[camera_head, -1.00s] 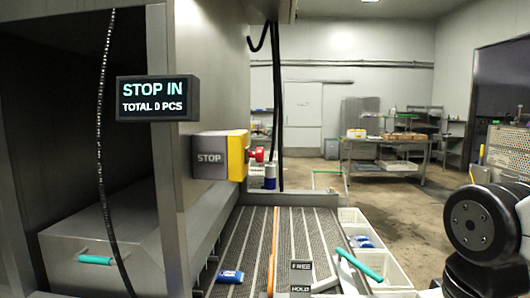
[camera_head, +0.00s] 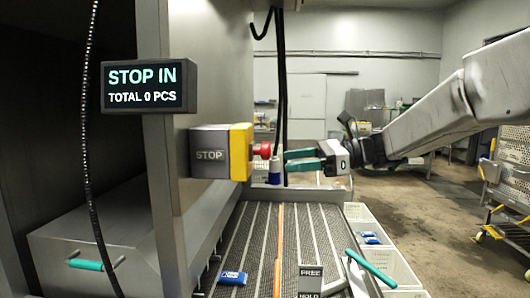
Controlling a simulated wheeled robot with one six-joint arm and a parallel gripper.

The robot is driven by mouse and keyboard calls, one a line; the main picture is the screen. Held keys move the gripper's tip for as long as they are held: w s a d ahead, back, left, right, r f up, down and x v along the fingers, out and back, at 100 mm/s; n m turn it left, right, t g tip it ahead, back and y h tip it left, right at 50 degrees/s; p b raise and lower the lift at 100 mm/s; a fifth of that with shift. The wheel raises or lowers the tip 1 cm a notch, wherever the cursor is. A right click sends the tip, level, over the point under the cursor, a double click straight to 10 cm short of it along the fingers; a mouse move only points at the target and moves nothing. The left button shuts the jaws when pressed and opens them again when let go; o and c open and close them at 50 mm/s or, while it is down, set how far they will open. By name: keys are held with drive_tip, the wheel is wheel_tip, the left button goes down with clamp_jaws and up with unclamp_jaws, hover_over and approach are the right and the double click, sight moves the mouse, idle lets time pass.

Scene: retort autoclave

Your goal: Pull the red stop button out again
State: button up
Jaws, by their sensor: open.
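The red stop button (camera_head: 262,149) sticks out from the right side of the yellow housing (camera_head: 240,150), next to a grey plate marked STOP (camera_head: 209,153). A display (camera_head: 149,87) reads STOP IN and TOTAL 0 PCS. My gripper (camera_head: 287,161) is open and empty, with its teal fingers pointing left toward the button. In the picture its fingertips lie just right of the button and slightly lower. I cannot tell the exact gap in depth.
Black hanging cables (camera_head: 280,80) run down near the button and my fingertips. A blue and white can (camera_head: 274,171) stands behind. Below is a ribbed conveyor (camera_head: 255,232) with a blue packet (camera_head: 232,278) on it. White bins (camera_head: 400,272) line its right side.

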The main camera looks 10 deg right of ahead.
sight(265, 151)
drive_tip(key=shift+m+t+y, duration=0.4)
drive_tip(key=shift+m+y, duration=0.2)
drive_tip(key=shift+m, duration=0.2)
drive_tip(key=w+a, duration=0.1)
drive_tip(key=a, duration=0.1)
drive_tip(key=w+a, duration=0.2)
drive_tip(key=w+a+r, duration=0.1)
drive_tip(key=w+a, duration=0.1)
drive_tip(key=shift+a+r, duration=0.1)
drive_tip(key=shift+a, duration=0.3)
